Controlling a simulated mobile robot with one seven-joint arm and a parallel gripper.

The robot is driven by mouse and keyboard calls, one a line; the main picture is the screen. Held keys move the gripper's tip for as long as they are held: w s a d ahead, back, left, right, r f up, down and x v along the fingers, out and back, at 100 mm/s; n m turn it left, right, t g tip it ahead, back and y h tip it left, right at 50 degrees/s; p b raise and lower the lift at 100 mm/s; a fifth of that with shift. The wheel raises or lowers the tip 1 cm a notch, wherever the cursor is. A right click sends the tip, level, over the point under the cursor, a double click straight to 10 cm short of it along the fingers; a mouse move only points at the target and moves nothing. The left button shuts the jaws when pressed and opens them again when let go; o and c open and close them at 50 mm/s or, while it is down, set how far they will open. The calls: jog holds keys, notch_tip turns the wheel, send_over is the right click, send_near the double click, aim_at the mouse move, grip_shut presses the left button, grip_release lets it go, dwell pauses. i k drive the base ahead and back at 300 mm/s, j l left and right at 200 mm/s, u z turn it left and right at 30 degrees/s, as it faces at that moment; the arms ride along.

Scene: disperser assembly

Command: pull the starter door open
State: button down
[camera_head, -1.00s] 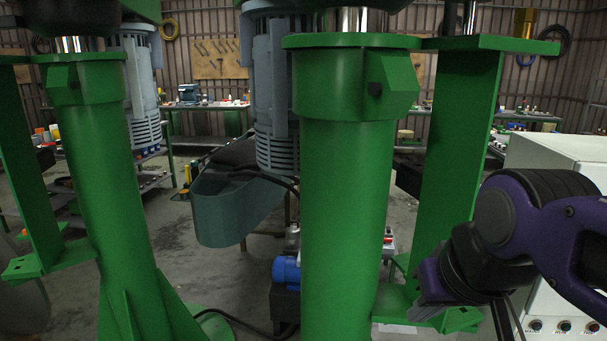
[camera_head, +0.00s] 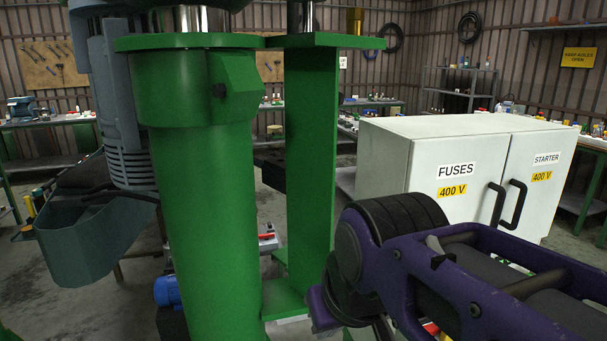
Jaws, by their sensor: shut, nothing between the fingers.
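The starter door (camera_head: 537,185) is the right-hand door of a white cabinet in the right half of the head view. It carries a "STARTER" label and a yellow "400 V" sticker, and looks shut. Its black handle (camera_head: 516,202) stands on its left edge, beside the handle of the fuses door (camera_head: 450,180). My purple and black arm crosses the lower right, in front of the cabinet's lower part. My gripper (camera_head: 320,311) is low in the view, left of the cabinet and well away from the handle. It is shut and empty; its fingers are mostly hidden.
A thick green column (camera_head: 205,200) and a green upright plate (camera_head: 312,160) stand left of the cabinet, close to my arm. A grey-green trough (camera_head: 85,240) and a blue motor (camera_head: 167,290) are further left. Workbenches line the back wall.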

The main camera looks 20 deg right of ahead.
aim_at(537, 164)
jog(key=j+z, duration=0.1)
jog(key=z, duration=1.1)
jog(key=l+z, duration=0.1)
jog(key=z, duration=0.55)
jog(key=k+l+u, duration=0.3)
jog(key=u, duration=0.15)
jog(key=k+l+u, duration=0.85)
jog(key=l, duration=0.4)
jog(key=k+l+u, duration=0.1)
jog(key=l, duration=0.65)
jog(key=i+l+u, duration=0.1)
jog(key=l, duration=0.3)
jog(key=i+l, duration=0.2)
jog(key=l, duration=0.15)
jog(key=i+l+u, duration=0.1)
jog(key=l, duration=0.25)
jog(key=i, duration=0.05)
